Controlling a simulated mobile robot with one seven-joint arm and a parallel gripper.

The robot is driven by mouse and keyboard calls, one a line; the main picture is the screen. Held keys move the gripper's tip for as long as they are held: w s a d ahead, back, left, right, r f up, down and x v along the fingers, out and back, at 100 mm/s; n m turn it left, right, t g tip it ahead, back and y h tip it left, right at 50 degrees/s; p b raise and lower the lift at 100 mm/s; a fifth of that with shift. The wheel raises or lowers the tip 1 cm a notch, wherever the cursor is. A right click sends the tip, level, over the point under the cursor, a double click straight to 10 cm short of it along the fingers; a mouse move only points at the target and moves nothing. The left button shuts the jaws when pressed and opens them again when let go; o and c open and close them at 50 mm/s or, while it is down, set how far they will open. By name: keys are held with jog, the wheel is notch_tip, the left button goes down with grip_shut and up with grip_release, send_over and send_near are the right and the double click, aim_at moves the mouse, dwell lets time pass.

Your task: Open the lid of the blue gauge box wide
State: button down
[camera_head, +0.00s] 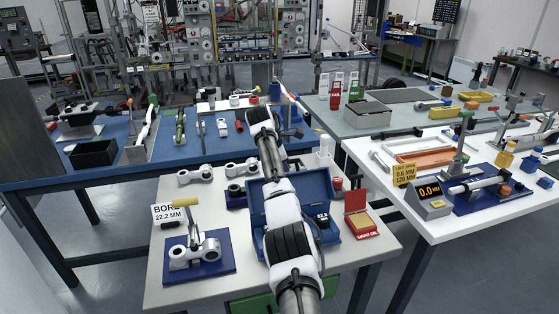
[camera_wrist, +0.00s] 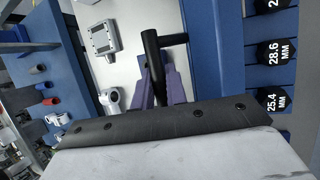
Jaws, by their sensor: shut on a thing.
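The blue gauge box (camera_head: 332,236) stands on the near white table, partly hidden behind my arm. Its lid is raised, and a blue panel that looks like the lid (camera_head: 257,193) shows left of my arm. I cannot tell the lid's exact angle. In the wrist view the lid (camera_wrist: 205,55) is a blue panel beside the box's gauges (camera_wrist: 275,52), marked 28.6 MM and 25.4 MM. My gripper (camera_wrist: 160,82) is shut on the black handle (camera_wrist: 151,48), which joins the lid by a short bar. In the head view my arm hides the gripper.
Right of the box is an open red case (camera_head: 361,222). At the left a metal link on a blue plate (camera_head: 210,262) stands by a BORE 22.2 MM sign (camera_head: 172,213). Metal links (camera_head: 195,174) lie behind. A blue workbench (camera_head: 75,172) stands farther back.

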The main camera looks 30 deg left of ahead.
jog(key=shift+r, duration=0.2)
jog(key=c, duration=1.4)
grip_release()
jog(key=shift+f, duration=0.15)
jog(key=b+v, duration=0.3)
jog(key=v, duration=1.1)
jog(key=shift+w, duration=0.15)
